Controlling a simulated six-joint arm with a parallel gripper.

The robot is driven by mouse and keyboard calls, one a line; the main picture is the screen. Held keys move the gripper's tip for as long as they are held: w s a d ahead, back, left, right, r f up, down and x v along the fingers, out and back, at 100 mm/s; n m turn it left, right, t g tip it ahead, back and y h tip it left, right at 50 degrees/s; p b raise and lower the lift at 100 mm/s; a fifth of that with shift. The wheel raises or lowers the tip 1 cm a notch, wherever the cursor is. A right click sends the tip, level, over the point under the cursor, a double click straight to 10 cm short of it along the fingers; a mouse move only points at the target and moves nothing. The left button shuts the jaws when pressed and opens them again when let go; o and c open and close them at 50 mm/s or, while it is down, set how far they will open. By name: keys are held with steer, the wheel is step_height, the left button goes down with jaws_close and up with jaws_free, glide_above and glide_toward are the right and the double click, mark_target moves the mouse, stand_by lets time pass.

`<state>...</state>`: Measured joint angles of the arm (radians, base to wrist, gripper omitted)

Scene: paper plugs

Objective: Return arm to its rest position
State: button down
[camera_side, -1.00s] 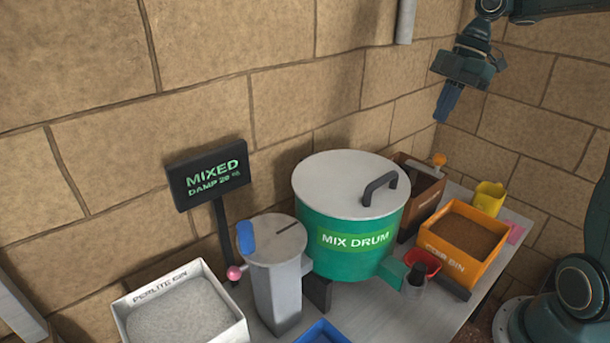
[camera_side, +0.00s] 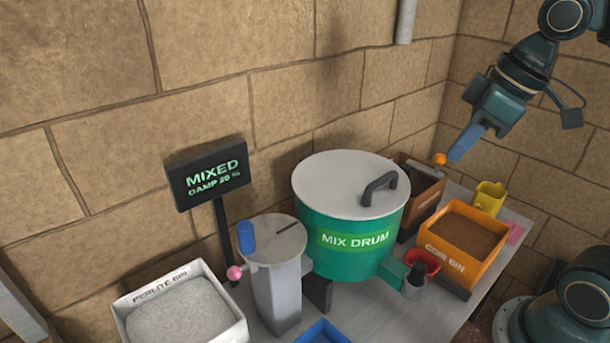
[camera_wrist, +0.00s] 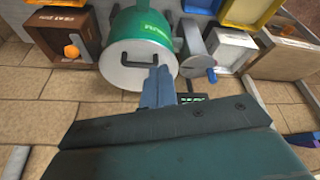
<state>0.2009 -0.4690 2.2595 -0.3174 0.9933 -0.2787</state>
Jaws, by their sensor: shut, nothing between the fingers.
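My gripper (camera_side: 466,142) is in the upper right of the side view, with its blue fingers shut and empty. It hangs in the air, pointing down and left, above the back right of the table. In the wrist view the shut fingers (camera_wrist: 157,88) overlap the picture of the green mix drum (camera_wrist: 141,35). The same mix drum (camera_side: 350,262) stands lidded at the middle of the side view. My gripper appears apart from everything around it.
An orange coir bin (camera_side: 455,262), a brown box (camera_side: 412,212) with an orange ball knob and a yellow cup (camera_side: 489,198) stand right of the drum. A perlite bin (camera_side: 140,325), a grey dispenser (camera_side: 275,285) and a "MIXED DAMP" sign (camera_side: 207,175) stand left. Stone walls close the back and right.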

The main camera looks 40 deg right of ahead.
steer(key=s+f+m+t+h, duration=0.1)
steer(key=s+f+m, duration=0.2)
steer(key=s, duration=0.3)
steer(key=shift+d+m+t, duration=0.25)
steer(key=shift+m+t, duration=0.05)
steer(key=shift+m, duration=0.3)
